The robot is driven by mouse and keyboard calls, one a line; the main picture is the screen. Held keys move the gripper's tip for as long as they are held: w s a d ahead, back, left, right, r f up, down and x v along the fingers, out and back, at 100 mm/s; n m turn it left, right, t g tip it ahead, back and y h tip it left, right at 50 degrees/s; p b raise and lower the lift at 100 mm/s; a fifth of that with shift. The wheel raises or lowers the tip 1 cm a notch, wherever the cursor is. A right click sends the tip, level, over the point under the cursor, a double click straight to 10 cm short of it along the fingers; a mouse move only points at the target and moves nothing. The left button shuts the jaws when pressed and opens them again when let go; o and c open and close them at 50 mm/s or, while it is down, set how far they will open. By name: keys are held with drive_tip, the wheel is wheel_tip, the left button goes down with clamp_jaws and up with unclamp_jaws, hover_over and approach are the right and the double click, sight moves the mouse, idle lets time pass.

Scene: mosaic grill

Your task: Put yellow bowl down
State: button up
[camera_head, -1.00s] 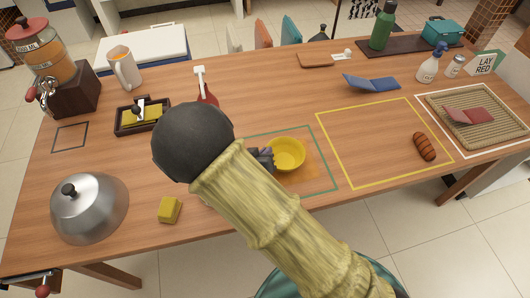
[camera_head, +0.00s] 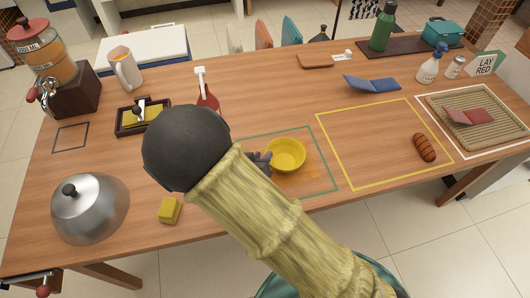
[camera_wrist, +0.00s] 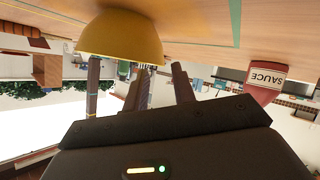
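The yellow bowl (camera_head: 286,155) stands upright on the table, inside the green outline (camera_head: 335,178) and over an orange patch (camera_head: 298,177). My gripper (camera_head: 262,160) is at the bowl's left side, mostly hidden behind my arm. In the wrist view the bowl (camera_wrist: 122,38) shows at upper left, upside down with the picture. There the two fingers (camera_wrist: 160,68) are spread with a gap between their tips, close to the rim. The bowl is not clamped between them. Whether a finger still touches the rim is hard to tell.
A yellow outline (camera_head: 376,187) with a sausage-like roll (camera_head: 424,147) lies right of the bowl. A red sauce bottle (camera_head: 207,97) stands behind my arm. A metal dome (camera_head: 90,208) and a yellow sponge (camera_head: 169,210) are at left. The table between the outlines is clear.

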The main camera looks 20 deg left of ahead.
drive_tip(key=v, duration=0.9)
drive_tip(key=shift+p, duration=0.35)
drive_tip(key=w+d+r+m+g+y, duration=0.1)
drive_tip(key=w+d+r+g+y, duration=0.15)
drive_tip(key=w+d, duration=0.25)
drive_tip(key=w+d+r+m+g+y, duration=0.1)
drive_tip(key=w+d+g, duration=0.2)
drive_tip(key=w+d, duration=0.25)
drive_tip(key=s+d+r+g, duration=0.1)
drive_tip(key=s+d, duration=0.2)
drive_tip(key=d, duration=0.4)
drive_tip(key=s+d+r+m+g+h, duration=0.1)
drive_tip(key=s+d+r+g, duration=0.1)
drive_tip(key=d, duration=0.5)
drive_tip(key=s+d+r+g, duration=0.1)
drive_tip(key=s+d+r, duration=0.1)
drive_tip(key=d, duration=0.5)
drive_tip(key=shift+s+d+h, duration=0.25)
drive_tip(key=shift+s+h, duration=0.1)
drive_tip(key=shift+s, duration=0.5)
drive_tip(key=shift+d+g, duration=0.1)
drive_tip(key=shift+g, duration=0.15)
